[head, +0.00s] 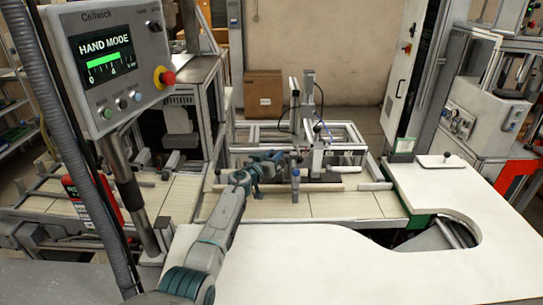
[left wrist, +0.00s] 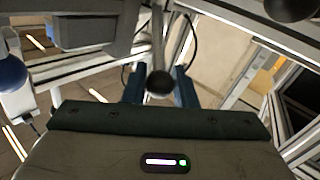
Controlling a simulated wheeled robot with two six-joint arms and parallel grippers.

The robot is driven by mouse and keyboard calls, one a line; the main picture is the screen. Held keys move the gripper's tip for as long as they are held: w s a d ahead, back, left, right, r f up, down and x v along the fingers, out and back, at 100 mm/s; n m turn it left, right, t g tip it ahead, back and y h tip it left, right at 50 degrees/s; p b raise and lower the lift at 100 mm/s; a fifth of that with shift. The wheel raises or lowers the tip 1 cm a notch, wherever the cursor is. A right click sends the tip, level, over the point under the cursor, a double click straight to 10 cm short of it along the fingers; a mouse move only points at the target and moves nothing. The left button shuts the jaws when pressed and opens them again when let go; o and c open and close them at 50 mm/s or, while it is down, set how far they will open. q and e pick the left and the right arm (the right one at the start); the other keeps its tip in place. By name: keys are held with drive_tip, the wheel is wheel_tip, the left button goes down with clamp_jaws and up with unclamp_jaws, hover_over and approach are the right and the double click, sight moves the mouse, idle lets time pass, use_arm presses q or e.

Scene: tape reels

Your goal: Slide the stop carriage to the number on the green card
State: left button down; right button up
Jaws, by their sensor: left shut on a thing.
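My left gripper (head: 276,161) reaches over the conveyor from the front left in the head view. In the left wrist view its two blue fingers (left wrist: 159,88) are shut on a black ball knob (left wrist: 159,82) at the end of a metal rod. The knob appears to belong to the stop carriage, whose body I cannot clearly make out behind the gripper in the head view. My right gripper is not in view.
A control panel (head: 110,62) at the upper left reads HAND MODE above a green bar scale. The conveyor (head: 345,205) has metal rails and an upright frame (head: 317,150). A grey post (head: 295,185) stands near the gripper. The white worktop (head: 330,262) in front is clear.

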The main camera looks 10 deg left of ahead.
use_arm(q)
drive_tip(key=c, duration=1.3)
unclamp_jaws()
drive_tip(key=shift+o, duration=0.5)
drive_tip(key=shift+a, duration=0.1)
drive_tip(key=shift+s+p, duration=0.25)
drive_tip(key=shift+p, duration=0.05)
drive_tip(key=p+v, duration=0.4)
drive_tip(key=v, duration=0.6)
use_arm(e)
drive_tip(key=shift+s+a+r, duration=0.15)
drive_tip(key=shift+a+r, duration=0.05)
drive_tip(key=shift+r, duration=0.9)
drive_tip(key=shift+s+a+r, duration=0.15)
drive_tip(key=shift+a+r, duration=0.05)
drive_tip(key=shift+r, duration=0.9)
use_arm(q)
drive_tip(key=shift+s+f, duration=0.15)
drive_tip(key=shift+f, duration=0.1)
